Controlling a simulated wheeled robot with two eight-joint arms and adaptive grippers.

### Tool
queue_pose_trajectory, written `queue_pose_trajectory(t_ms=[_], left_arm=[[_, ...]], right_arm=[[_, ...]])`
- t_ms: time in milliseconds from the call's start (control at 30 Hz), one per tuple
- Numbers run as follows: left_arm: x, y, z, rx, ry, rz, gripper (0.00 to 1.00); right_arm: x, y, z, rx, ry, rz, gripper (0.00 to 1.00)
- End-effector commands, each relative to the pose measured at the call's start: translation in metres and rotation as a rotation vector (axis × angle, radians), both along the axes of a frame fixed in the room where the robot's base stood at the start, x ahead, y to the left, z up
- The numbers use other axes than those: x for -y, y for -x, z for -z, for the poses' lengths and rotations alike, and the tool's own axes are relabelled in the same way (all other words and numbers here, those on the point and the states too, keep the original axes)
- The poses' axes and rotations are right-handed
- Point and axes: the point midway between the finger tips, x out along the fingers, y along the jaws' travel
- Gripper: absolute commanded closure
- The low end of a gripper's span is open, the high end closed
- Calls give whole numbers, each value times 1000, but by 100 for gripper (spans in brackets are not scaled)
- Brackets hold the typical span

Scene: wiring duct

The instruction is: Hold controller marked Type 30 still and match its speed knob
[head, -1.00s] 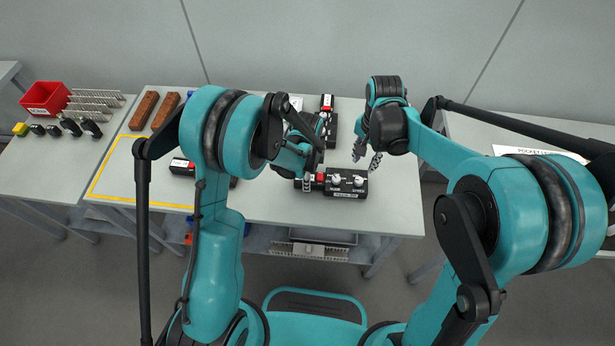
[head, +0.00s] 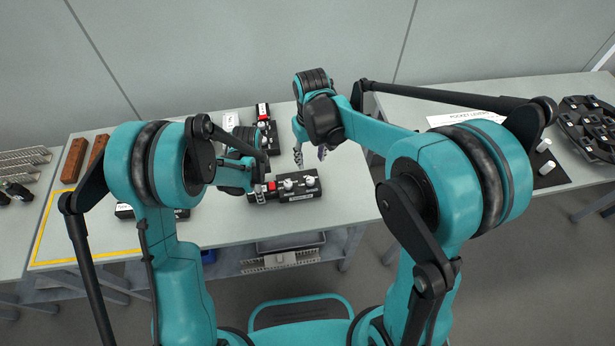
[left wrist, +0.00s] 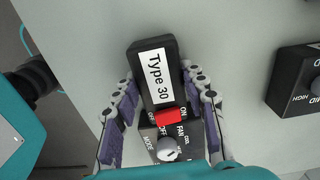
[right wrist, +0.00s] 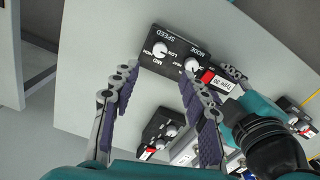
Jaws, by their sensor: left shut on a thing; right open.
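The black controller marked Type 30 (head: 298,190) lies on the table, with a red switch and two white knobs. In the left wrist view its Type 30 label (left wrist: 156,75) and red switch (left wrist: 169,116) lie between my left fingers. My left gripper (left wrist: 160,105) is shut on its label end. My right gripper (head: 312,157) is open and empty, behind and above the controller in the head view. Its fingers (right wrist: 158,76) point toward the speed knob, apart from it.
Another controller (head: 269,138) lies farther back on the table. A third (head: 125,211) lies at the left, partly behind my left arm. Brown blocks (head: 76,158) lie by the yellow tape outline (head: 42,228). The table's right part is clear.

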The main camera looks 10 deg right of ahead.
Motion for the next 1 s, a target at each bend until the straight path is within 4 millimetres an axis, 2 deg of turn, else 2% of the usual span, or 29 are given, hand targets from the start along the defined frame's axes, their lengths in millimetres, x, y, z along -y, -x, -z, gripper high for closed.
queue_pose_trajectory(t_ms=[200,400,567,667,767,1000], left_arm=[[0,0,0,0,0,0,95],[0,0,0,0,0,0,95],[0,0,0,0,0,0,95],[0,0,0,0,0,0,95],[0,0,0,0,0,0,95],[0,0,0,0,0,0,95]], right_arm=[[0,0,-6,0,0,-499,56],[0,0,-10,0,0,-819,56],[0,0,-10,0,0,-932,56],[0,0,-3,0,0,-951,56],[0,0,11,0,0,-952,56],[0,-1,61,0,0,-950,56]])
